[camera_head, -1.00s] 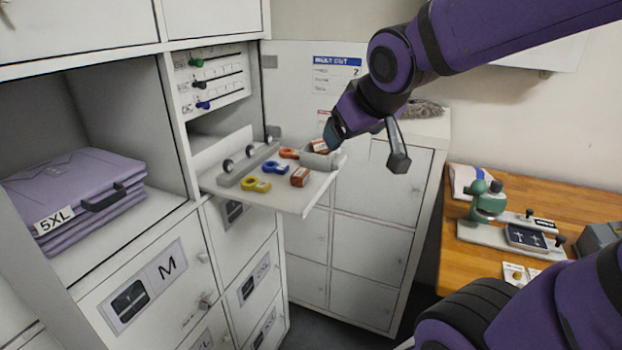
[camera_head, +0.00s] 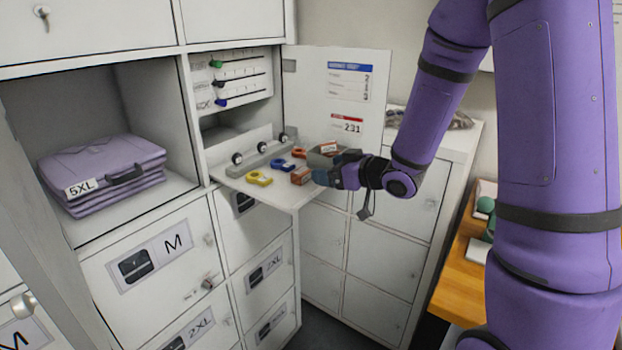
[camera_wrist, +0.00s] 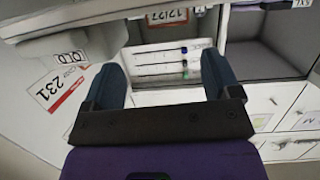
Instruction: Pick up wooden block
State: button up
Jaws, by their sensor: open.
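A small reddish-brown block (camera_head: 300,175), which looks like the wooden block, sits on the white fold-down shelf (camera_head: 290,199) near its right side. My gripper (camera_head: 321,177) is low over the shelf's right edge, with its fingertips just right of the block. Whether they touch it cannot be told. In the wrist view my gripper (camera_wrist: 163,72) has its two dark fingers spread wide, with nothing seen between them. I cannot make out the block in that view.
A yellow tape-like roll (camera_head: 258,178), a blue roll (camera_head: 281,165) and a grey box (camera_head: 322,155) share the shelf. A grey rail with round knobs (camera_head: 262,155) runs behind. The open locker door (camera_head: 345,110) stands beyond. Folded purple garments (camera_head: 105,170) lie left.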

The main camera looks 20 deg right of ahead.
aim_at(303, 171)
jog(key=shift+y, duration=0.4)
jog(key=x, duration=0.5)
jog(key=shift+a+f, duration=0.25)
jog(key=shift+f, duration=0.15)
jog(key=shift+x, duration=2.65)
jog(key=shift+s+a+f, duration=0.15)
jog(key=shift+s+f, duration=0.05)
jog(key=c, duration=1)
